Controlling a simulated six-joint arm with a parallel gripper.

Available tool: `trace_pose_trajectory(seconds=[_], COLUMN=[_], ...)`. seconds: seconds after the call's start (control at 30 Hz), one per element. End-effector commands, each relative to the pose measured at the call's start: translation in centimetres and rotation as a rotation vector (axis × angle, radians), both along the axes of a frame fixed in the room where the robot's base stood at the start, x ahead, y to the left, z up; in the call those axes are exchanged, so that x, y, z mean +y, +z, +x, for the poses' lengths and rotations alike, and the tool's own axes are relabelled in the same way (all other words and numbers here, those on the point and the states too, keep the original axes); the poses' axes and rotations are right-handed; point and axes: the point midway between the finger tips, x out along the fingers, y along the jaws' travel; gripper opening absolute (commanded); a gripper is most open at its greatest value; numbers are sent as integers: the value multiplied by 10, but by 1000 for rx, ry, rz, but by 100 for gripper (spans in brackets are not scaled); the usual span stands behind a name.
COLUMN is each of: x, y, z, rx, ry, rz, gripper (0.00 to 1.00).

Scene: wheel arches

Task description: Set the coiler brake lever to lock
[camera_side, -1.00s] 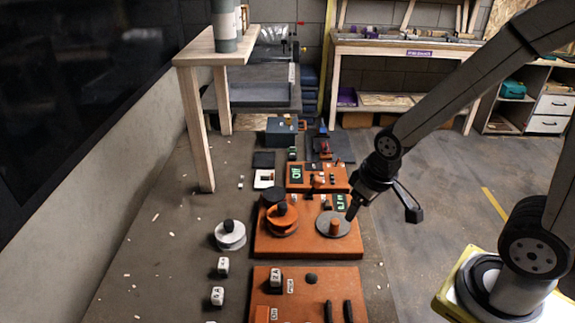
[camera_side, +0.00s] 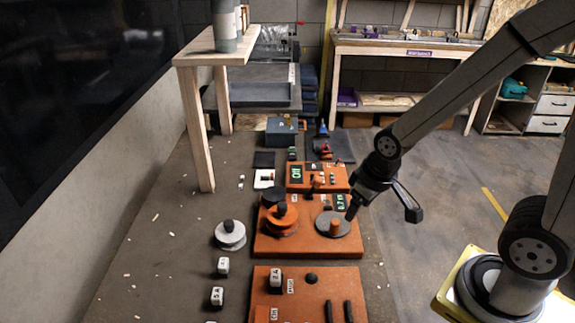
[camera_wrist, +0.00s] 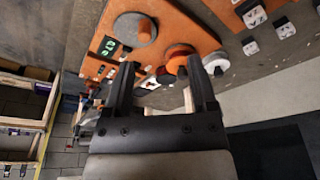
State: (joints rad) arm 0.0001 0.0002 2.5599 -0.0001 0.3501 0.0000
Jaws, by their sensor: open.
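The larger orange panel (camera_side: 340,250) carries an orange reel (camera_side: 283,223) with a black knob, a dark reel (camera_side: 273,196) and a grey disc (camera_side: 325,228) with an orange peg. Behind it, a smaller orange panel (camera_side: 299,185) has a green-lettered display (camera_side: 296,172) and a small orange upright piece (camera_side: 318,182). I cannot tell for certain which piece is the brake lever, or its setting. My gripper (camera_side: 351,216) is at the panel's right side, near the grey disc. In the wrist view my gripper (camera_wrist: 161,68) is open, with nothing visibly held.
A white reel (camera_side: 230,235) and white lettered blocks (camera_side: 223,266) stand left of the panels. A nearer orange panel (camera_side: 300,300) has black upright bars. A blue-grey box (camera_side: 281,131) lies farther back.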

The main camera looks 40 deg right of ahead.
Motion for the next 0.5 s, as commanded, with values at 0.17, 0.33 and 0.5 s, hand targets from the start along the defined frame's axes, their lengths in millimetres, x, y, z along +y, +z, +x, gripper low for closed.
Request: trace_pose_trajectory(seconds=[0.17,0.33,0.5], x=[-1,-7,-18], y=[-1,-4,-12], z=[0,2,6], rx=[5,37,107], ry=[-10,-79,-233], rz=[3,26,83], gripper=[23,0,0])
